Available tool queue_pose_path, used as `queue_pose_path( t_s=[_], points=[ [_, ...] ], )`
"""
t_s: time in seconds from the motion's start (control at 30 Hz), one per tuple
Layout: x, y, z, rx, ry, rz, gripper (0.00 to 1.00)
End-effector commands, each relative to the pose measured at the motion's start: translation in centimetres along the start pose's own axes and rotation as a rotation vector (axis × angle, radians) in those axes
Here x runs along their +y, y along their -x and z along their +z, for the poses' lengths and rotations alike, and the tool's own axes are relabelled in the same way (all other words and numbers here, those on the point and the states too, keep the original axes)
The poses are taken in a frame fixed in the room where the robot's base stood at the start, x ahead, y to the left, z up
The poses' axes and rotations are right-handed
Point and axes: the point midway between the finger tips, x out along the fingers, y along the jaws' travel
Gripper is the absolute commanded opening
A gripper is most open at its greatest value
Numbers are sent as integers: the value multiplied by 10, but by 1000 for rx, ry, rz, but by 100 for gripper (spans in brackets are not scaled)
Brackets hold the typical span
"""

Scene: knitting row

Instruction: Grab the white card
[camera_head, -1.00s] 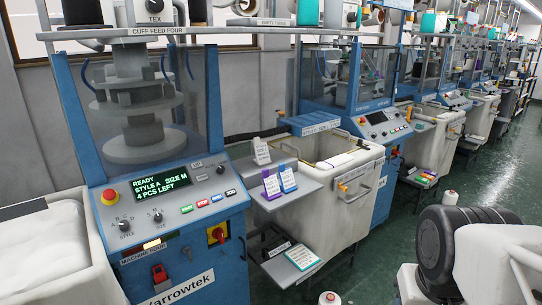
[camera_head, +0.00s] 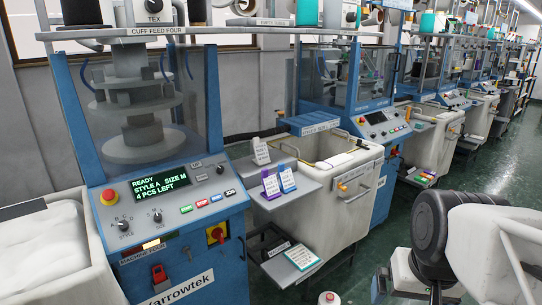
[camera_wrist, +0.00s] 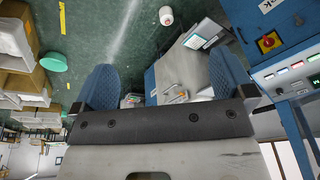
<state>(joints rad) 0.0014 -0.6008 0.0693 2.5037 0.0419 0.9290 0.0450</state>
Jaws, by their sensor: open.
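The white card (camera_head: 261,151) stands upright in a holder on the grey side shelf, behind a purple-framed card (camera_head: 271,187) and a blue-framed card (camera_head: 287,179). Each of these two also has a white face. I cannot make out the white card for sure in the wrist view. My gripper (camera_wrist: 165,80) is open in the wrist view, its two blue pads wide apart with nothing held between them. In the head view my arm is at the lower right, well apart from the cards, and its fingers are hard to make out.
A white cone (camera_head: 329,298) stands on the green floor. Open floor lies to the right.

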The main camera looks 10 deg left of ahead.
Motion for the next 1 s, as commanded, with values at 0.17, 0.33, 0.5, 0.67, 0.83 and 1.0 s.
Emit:
queue_pose_path(
  t_s=[0.17,0.33,0.5,0.67,0.83,1.0],
  points=[
    [-19,3,-36,6,-83,-71,100],
    [-41,6,-79,9,-193,-156,100],
    [-65,7,-124,6,-307,-241,100],
    [-87,7,-166,0,-416,-318,100],
    [-110,4,-212,-13,-534,-397,100],
    [-134,-2,-257,-32,-656,-475,100]
  ],
)
